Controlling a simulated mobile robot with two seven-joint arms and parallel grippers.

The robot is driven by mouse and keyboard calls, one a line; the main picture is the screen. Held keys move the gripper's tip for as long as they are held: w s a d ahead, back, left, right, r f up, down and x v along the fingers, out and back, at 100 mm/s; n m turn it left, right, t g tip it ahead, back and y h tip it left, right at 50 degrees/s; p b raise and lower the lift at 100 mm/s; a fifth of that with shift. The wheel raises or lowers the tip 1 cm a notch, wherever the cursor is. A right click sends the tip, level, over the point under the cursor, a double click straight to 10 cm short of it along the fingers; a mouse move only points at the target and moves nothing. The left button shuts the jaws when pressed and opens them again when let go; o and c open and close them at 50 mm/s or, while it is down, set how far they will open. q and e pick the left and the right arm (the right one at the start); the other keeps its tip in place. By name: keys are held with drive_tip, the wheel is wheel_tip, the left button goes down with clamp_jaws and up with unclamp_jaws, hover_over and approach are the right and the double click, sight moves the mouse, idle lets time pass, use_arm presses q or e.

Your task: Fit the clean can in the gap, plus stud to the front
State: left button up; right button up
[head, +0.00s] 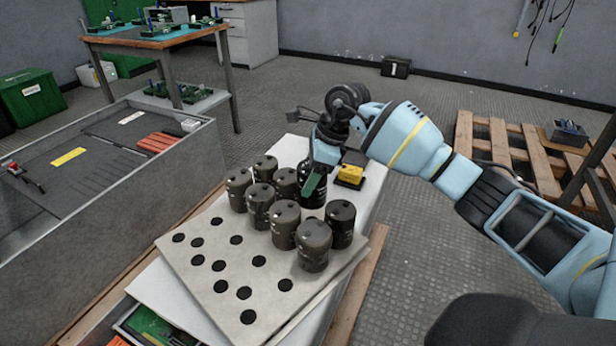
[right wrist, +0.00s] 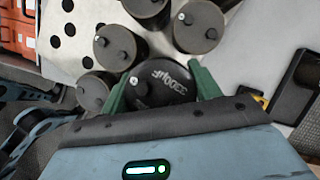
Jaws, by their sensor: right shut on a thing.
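The clean can (head: 313,193) is black and glossy, with white lettering on its top in the right wrist view (right wrist: 168,84). My right gripper (head: 316,180) is shut on it from above, with green fingers on both sides. The can is upright in the back row, between dusty grey-brown cans (head: 286,181) and (head: 341,222). I cannot tell whether its base rests on the perforated board (head: 190,262). A small bright stud shows at the left of its top in the wrist view; which stud is plus is unclear. My left gripper is out of view.
Several dusty cans stand close around the held one, including a front one (head: 313,246). The board's front part is bare with dark holes. A yellow and black device (head: 350,175) lies just right of the held can. A grey bin (head: 110,180) stands left.

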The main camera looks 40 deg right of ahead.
drive_tip(key=shift+f+b, duration=1.65)
drive_tip(key=shift+f, duration=1.1)
drive_tip(key=shift+r+p, duration=0.1)
drive_tip(key=shift+p, duration=0.2)
drive_tip(key=shift+f, duration=0.8)
idle(0.5)
drive_tip(key=o, duration=1.3)
drive_tip(key=shift+o, duration=0.8)
drive_tip(key=shift+f, duration=0.1)
